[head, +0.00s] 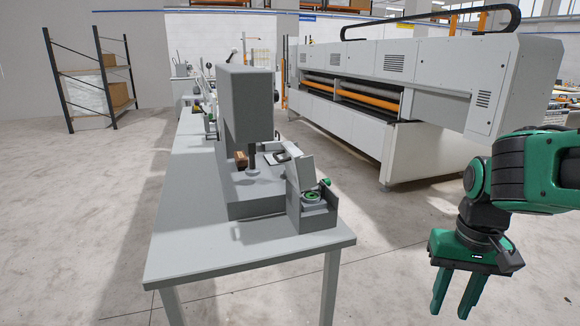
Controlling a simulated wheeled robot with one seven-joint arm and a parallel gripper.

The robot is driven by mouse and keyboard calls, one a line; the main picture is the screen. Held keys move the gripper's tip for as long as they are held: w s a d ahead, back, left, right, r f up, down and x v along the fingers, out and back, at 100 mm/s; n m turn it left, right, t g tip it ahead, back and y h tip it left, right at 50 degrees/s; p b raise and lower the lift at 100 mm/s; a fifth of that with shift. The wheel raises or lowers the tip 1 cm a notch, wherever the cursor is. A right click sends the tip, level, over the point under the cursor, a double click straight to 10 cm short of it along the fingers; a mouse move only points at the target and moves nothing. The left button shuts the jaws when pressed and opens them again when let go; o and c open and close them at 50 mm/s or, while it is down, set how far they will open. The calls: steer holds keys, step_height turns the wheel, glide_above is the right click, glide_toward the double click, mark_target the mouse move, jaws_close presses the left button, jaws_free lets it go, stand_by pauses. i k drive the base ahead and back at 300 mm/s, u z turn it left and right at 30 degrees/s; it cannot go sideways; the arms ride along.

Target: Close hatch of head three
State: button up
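The nearest grey sewing head (248,110) stands on a long grey table. At its front end is a small grey box with a hatch lid (301,172) that stands up open. A round green part (312,196) shows inside the box, and a small green knob (325,182) is at its right. I cannot read any number, so I cannot tell whether this is head three. My gripper (451,313) hangs at the lower right, pointing down, well to the right of the box. Its two green fingers are apart with nothing between them.
The table (190,235) runs away from me, with more equipment farther back, partly hidden. A small brown block (241,160) is beside the head. A large white machine (420,85) stands behind right. A shelf rack (95,85) stands far left. Floor between table and gripper is clear.

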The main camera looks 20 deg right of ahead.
mark_target(301, 172)
steer(key=i, duration=0.9)
steer(key=u, duration=0.1)
